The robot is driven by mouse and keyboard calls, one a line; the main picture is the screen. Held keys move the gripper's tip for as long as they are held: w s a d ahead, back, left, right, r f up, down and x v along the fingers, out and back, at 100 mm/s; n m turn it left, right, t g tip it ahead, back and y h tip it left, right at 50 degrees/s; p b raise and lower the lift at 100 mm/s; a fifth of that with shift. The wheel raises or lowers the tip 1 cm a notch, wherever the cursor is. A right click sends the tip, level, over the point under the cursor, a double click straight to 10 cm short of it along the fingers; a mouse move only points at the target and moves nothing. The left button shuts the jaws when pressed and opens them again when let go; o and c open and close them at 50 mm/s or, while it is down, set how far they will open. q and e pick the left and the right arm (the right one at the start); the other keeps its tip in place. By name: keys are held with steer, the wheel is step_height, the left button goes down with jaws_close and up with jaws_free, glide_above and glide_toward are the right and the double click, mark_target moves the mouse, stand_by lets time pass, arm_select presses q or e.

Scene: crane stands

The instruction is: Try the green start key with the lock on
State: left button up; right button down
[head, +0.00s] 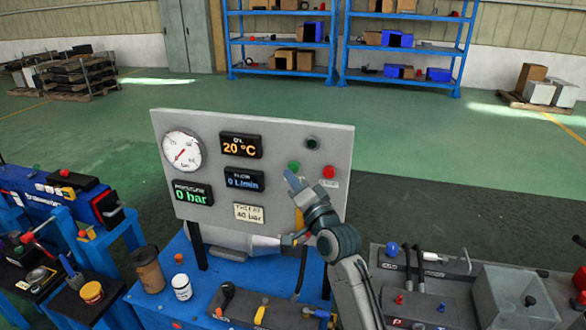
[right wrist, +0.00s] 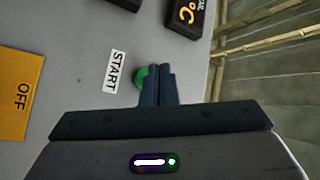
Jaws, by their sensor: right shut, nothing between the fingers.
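The green start key (head: 294,166) is on the upright grey panel (head: 240,125), left of a red button (head: 328,171). In the right wrist view the green key (right wrist: 139,78) shows beside a START label (right wrist: 115,72), partly hidden behind my fingertips. My right gripper (head: 292,180) is shut and empty, its tips at the key; I cannot tell whether they touch it. A yellow plate marked OFF (right wrist: 12,95) is at the left of the right wrist view. I cannot make out a lock. My left gripper is not in view.
The panel has a round gauge (head: 182,150) and displays reading 20 °C (head: 241,145), 0 L/min (head: 244,179) and 0 bar (head: 192,193). A blue bench (head: 215,275) below holds a brown cup (head: 148,270) and a white jar (head: 181,287). A clear box (head: 512,297) stands at right.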

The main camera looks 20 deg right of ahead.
steer(key=s+a, duration=0.1)
steer(key=s, duration=0.1)
steer(key=s+a, duration=0.1)
steer(key=s, duration=0.1)
steer(key=shift+a+p, duration=0.35)
steer(key=shift+p, duration=0.05)
stand_by(0.5)
